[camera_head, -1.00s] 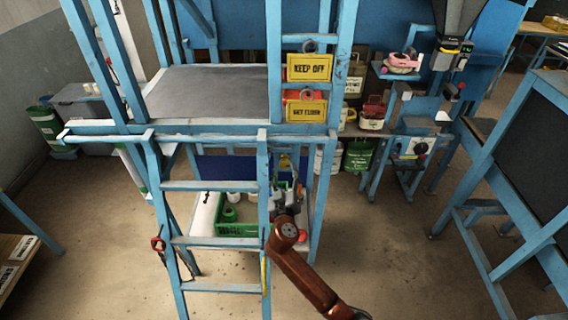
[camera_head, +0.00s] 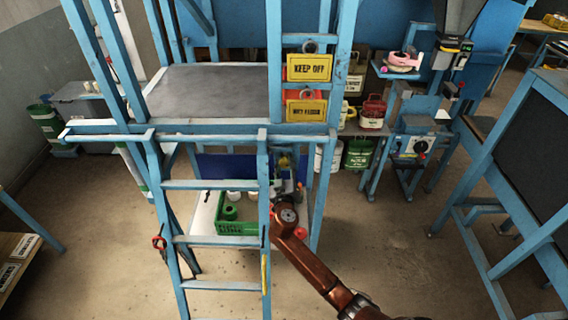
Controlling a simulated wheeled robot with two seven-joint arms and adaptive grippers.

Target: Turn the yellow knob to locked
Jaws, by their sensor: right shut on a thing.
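The yellow knob (camera_head: 283,161) is a small yellow patch in front of the dark blue panel under the platform, just right of the ladder's right rail. My right arm comes in from the lower right, and its gripper (camera_head: 286,172) is at the knob, shut on it. The gripper covers much of the knob, so its exact angle and any locked mark cannot be made out. My left gripper is out of view.
The blue ladder (camera_head: 215,184) stands close to the left of my right gripper. A green crate (camera_head: 236,228) with bottles sits on the low shelf. Yellow signs (camera_head: 308,68) hang above. Open floor (camera_head: 400,250) lies to the right.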

